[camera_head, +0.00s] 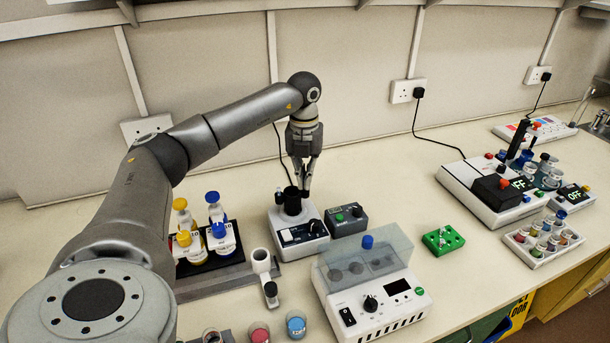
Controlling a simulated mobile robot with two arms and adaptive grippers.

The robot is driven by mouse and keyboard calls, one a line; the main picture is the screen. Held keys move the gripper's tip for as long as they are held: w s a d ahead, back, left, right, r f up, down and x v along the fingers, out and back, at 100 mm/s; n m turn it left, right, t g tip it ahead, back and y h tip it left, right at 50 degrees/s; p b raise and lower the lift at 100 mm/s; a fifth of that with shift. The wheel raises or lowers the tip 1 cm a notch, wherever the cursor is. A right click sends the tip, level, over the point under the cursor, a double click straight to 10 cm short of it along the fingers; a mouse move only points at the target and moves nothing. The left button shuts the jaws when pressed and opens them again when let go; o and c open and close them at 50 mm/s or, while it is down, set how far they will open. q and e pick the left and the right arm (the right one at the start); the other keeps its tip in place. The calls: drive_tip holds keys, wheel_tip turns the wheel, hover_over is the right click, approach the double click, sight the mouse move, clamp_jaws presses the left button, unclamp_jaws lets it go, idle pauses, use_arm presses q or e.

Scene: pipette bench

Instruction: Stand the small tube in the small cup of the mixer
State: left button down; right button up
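The mixer (300,232) is a small white machine with a dark front panel, left of the middle of the bench. Its small black cup (292,205) stands on top, towards the back. My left gripper (301,186) points down, with its fingertips right at the cup's rim. I cannot make out a small tube between the fingers or in the cup; fingers and cup rim hide that spot. Whether the fingers are closed on something is too small to tell. My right gripper is not in view.
A grey box (346,219) stands close right of the mixer. A lidded white machine (371,293) stands in front. A rack of yellow- and blue-capped bottles (206,264) is at left. A green rack (443,240) and a larger machine (490,192) are at right. The bench behind is clear.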

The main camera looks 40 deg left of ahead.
use_arm(q)
drive_tip(key=shift+f, duration=0.45)
drive_tip(key=c, duration=1.6)
unclamp_jaws()
drive_tip(key=shift+o, duration=0.2)
wheel_tip(320, 180, up, 12)
